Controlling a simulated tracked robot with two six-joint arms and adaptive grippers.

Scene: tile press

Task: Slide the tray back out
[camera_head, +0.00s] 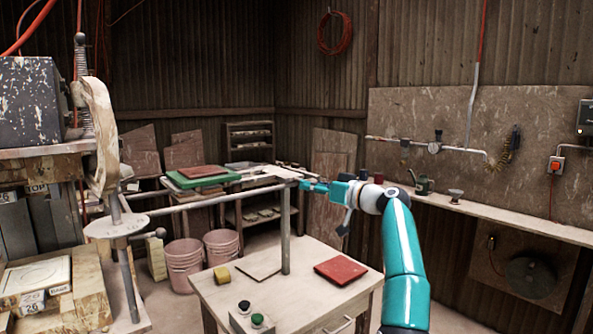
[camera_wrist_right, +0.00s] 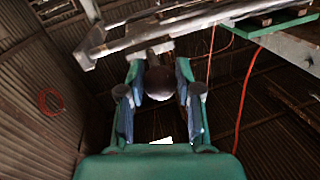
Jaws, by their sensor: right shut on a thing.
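The tray (camera_head: 268,171) is a pale flat piece at the far end of the long horizontal rail in the head view. In the right wrist view its grey metal frame (camera_wrist_right: 160,30) crosses the top. My right gripper (camera_head: 305,185) reaches the tray's near right end from the right. In the right wrist view my right gripper (camera_wrist_right: 159,76) is shut on a dark round knob (camera_wrist_right: 158,85) below the frame, one finger on each side. Most of the tray's surface is hard to make out. My left gripper is not in view.
A post (camera_head: 285,230) stands at the rail's end by the small table (camera_head: 220,300). That table carries a red slab (camera_head: 341,270), a yellow roll (camera_head: 221,273) and a button box (camera_head: 249,321). The press (camera_head: 103,130) stands at left. Two pink buckets (camera_head: 183,266) sit behind.

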